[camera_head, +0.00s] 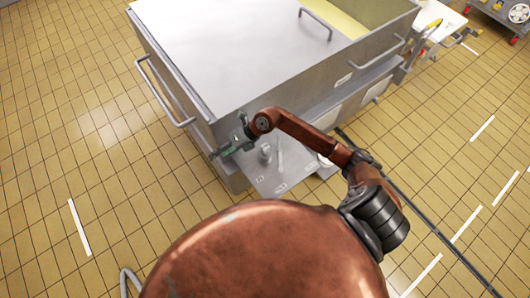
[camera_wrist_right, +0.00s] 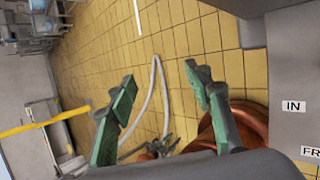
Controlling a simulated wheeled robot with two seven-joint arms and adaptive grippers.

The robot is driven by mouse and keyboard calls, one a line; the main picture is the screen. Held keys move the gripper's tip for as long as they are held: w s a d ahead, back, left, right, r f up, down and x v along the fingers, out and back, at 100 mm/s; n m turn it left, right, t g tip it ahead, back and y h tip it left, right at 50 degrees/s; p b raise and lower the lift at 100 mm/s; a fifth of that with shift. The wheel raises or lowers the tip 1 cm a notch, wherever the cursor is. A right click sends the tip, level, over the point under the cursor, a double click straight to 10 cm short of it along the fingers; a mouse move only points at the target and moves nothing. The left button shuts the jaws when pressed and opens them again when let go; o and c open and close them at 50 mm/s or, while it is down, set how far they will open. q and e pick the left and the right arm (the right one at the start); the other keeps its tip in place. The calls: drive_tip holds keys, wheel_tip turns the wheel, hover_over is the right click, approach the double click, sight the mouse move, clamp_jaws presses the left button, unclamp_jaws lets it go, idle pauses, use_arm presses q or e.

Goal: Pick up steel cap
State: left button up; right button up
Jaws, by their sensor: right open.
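A small upright grey metal piece (camera_head: 265,154) stands on the grey shelf (camera_head: 290,180) at the front of the vat; it may be the steel cap, but it is too small to tell. My right gripper (camera_head: 230,149), with green fingers, is by the vat's near corner, left of that piece and apart from it. No cap shows in that view.
The big steel vat (camera_head: 225,60) with handles stands just beyond my right arm. In the right wrist view a grey panel with an IN label (camera_wrist_right: 293,106) is close on the right. A pale hose (camera_wrist_right: 152,100) lies on the floor. Tiled floor at left is clear.

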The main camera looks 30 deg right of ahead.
drive_tip(key=d+f+g+h, duration=0.2)
drive_tip(key=d+f+h, duration=0.3)
drive_tip(key=d, duration=0.6)
drive_tip(key=g+h, duration=0.1)
drive_tip(key=h, duration=0.2)
hover_over(265, 146)
drive_tip(key=shift+s+a+f, duration=0.1)
drive_tip(key=shift+a, duration=0.3)
drive_tip(key=f, duration=0.7)
drive_tip(key=shift+d+f, duration=0.3)
drive_tip(key=shift+d, duration=0.1)
clamp_jaws()
